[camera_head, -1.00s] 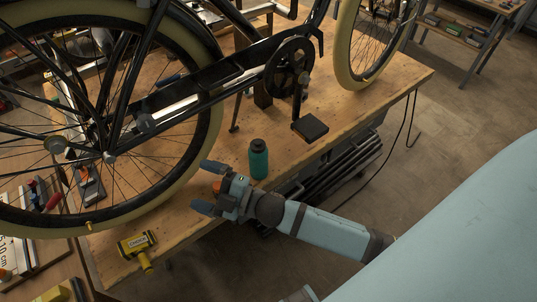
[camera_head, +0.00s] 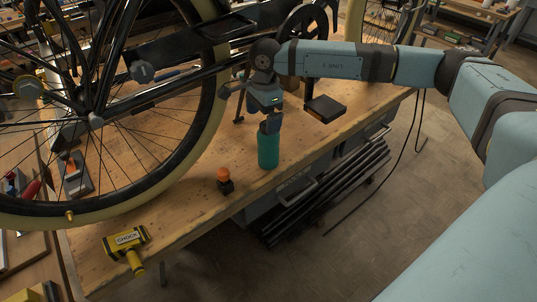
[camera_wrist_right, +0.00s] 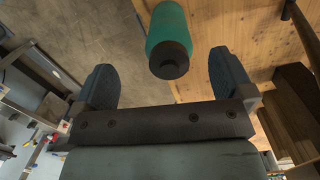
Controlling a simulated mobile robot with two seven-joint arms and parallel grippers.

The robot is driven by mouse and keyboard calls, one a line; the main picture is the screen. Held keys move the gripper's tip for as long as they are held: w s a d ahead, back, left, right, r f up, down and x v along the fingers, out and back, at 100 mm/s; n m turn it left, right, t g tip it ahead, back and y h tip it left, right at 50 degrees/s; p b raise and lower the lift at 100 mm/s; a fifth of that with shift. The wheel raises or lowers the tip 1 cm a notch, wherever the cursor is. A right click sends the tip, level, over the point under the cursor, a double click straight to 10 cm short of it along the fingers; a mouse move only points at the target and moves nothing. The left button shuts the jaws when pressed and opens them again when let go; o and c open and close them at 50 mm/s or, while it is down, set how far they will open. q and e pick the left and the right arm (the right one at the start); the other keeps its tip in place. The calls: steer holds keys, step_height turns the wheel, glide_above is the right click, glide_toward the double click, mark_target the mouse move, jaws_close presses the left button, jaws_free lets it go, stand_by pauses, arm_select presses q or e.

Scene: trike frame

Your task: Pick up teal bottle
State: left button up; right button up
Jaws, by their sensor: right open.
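The teal bottle (camera_head: 268,151) stands upright on the wooden workbench near its front edge. My right gripper (camera_head: 268,118) is above it, pointing down, with the bottle's cap just beneath or between the fingers. In the right wrist view the teal bottle (camera_wrist_right: 166,33) shows its dark cap toward me, lying between the two open fingers of the right gripper (camera_wrist_right: 160,82). The gap on either side of the cap is clear, and the fingers do not touch it. My left gripper is not in view.
A bicycle wheel (camera_head: 207,138) and frame stand behind and left of the bottle. An orange-topped knob (camera_head: 224,178) and a yellow chock tool (camera_head: 127,241) sit on the workbench (camera_head: 180,213) at the front left.

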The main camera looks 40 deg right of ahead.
mark_target(268, 144)
steer(key=shift+w+d+r+h, duration=0.1)
steer(key=shift+d+h, duration=0.1)
steer(key=shift+d, duration=0.25)
steer(key=shift+w+d+r+h, duration=0.1)
steer(key=shift+d+h, duration=0.1)
steer(key=shift+d, duration=0.25)
steer(key=shift+d+f, duration=0.1)
steer(key=shift+d, duration=0.15)
step_height(268, 144, down, 7)
steer(key=shift+c, duration=0.4)
steer(key=c, duration=1.6)
steer(key=shift+o, duration=0.2)
